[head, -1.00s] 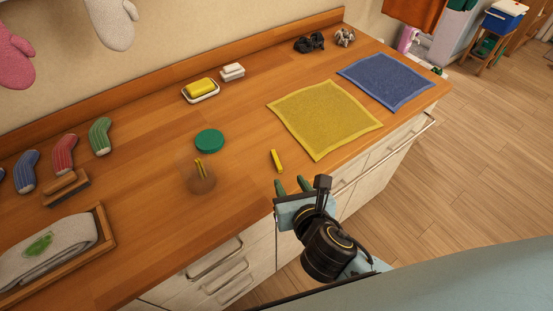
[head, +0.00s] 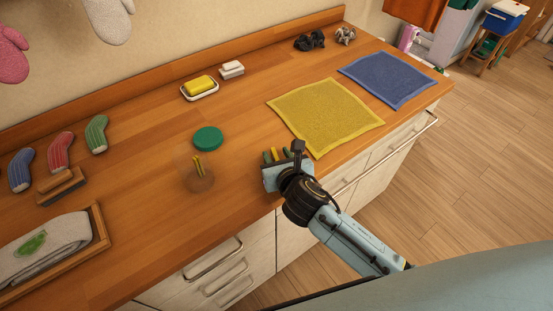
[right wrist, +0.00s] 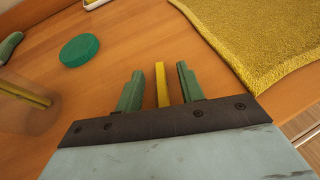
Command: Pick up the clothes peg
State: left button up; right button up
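The yellow clothes peg (right wrist: 161,84) lies on the wooden counter. In the right wrist view it is between the two green fingers of my right gripper (right wrist: 158,88), with a gap on each side. In the head view the peg (head: 267,156) shows only in part, as my right gripper (head: 276,155) covers the rest. The right gripper is open at the peg, low over the counter. My left gripper is not in view.
A clear jar (head: 200,176) with yellow pegs inside stands left of the gripper, with a green lid (head: 208,138) behind it. A yellow cloth (head: 325,115) lies close to the right. A soap dish (head: 200,90) is farther back. The counter between jar and gripper is bare.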

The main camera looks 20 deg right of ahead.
jog(key=shift+w+f, duration=0.2)
jog(key=shift+w, duration=0.25)
grip_shut()
jog(key=shift+r, duration=0.1)
